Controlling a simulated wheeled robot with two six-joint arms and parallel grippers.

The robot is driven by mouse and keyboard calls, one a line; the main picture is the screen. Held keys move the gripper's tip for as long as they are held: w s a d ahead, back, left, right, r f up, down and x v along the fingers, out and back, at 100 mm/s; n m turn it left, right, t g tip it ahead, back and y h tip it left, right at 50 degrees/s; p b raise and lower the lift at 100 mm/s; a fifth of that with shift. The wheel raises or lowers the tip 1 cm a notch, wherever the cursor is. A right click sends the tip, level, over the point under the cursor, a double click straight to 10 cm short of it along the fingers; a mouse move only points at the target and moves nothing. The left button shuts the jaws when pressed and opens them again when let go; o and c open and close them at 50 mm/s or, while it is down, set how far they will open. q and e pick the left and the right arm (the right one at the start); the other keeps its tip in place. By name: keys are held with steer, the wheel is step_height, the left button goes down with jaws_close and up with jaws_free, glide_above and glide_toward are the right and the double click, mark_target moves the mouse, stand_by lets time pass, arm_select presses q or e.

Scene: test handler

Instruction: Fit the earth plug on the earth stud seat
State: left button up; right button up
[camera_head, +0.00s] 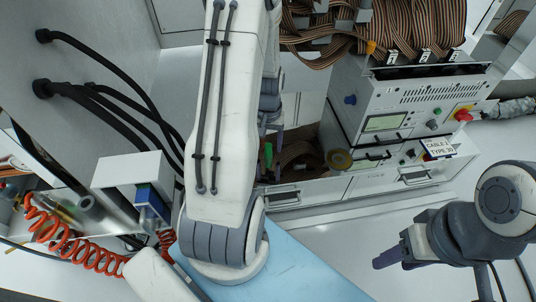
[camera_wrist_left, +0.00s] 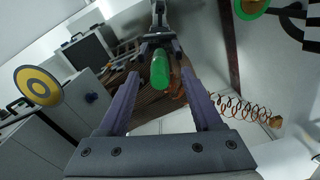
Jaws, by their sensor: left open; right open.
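A green rounded piece, which looks like the earth plug (camera_wrist_left: 160,68), shows between the fingers of my left gripper (camera_wrist_left: 160,46) in the left wrist view. The fingers stand apart; I cannot tell whether either touches it. In the head view the green piece (camera_head: 268,155) shows beside my left arm, which hides most of my left gripper (camera_head: 274,148). My right gripper (camera_head: 388,256) is open and empty at the lower right.
A yellow disc with dark rings (camera_wrist_left: 40,88) stands at the left in the wrist view. A grey instrument cabinet (camera_head: 400,100) with ribbon cables (camera_head: 390,30) is at the back. A red coiled hose (camera_head: 70,240) and black cables (camera_head: 110,95) are at the left. A blue surface (camera_head: 300,275) lies in front.

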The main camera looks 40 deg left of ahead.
arm_select(q)
step_height(320, 180, down, 3)
steer(key=shift+r+b, duration=0.15)
steer(key=shift+b, duration=0.45)
steer(key=shift+r, duration=0.1)
jaws_close()
